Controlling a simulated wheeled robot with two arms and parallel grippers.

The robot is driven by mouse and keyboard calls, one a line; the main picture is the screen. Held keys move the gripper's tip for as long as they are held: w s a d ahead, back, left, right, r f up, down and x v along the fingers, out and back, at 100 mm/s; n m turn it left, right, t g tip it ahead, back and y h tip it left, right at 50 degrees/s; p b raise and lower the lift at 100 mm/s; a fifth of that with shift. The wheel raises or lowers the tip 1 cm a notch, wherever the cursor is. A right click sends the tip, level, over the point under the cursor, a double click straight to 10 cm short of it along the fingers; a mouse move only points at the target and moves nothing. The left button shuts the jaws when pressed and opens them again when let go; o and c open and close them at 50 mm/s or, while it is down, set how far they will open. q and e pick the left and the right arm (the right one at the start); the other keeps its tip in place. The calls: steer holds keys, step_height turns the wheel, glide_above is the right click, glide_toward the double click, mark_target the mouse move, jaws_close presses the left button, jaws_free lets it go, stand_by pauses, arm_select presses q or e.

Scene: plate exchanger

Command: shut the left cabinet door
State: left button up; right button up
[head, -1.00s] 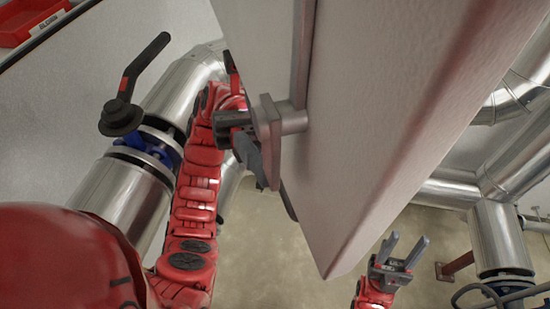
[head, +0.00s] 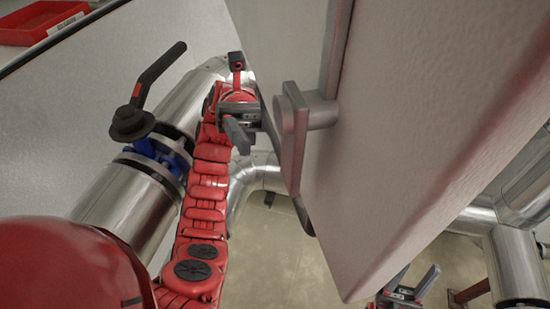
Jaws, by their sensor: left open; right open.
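Whether a finger touches the handle I cannot tell. My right gripper (head: 412,283) is open and empty, low in the picture beyond the door's lower edge, which partly hides it. The cabinet body cannot be made out.
A silver pipe (head: 120,205) with a black-handled valve (head: 150,90) stands left of my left arm. More silver pipes (head: 515,255) are at the right. A red tray (head: 40,22) sits at the upper left. Beige floor (head: 280,270) shows below the door.

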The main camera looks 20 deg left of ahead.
arm_select(q)
steer(key=b+v, duration=0.2)
steer(key=v, duration=0.1)
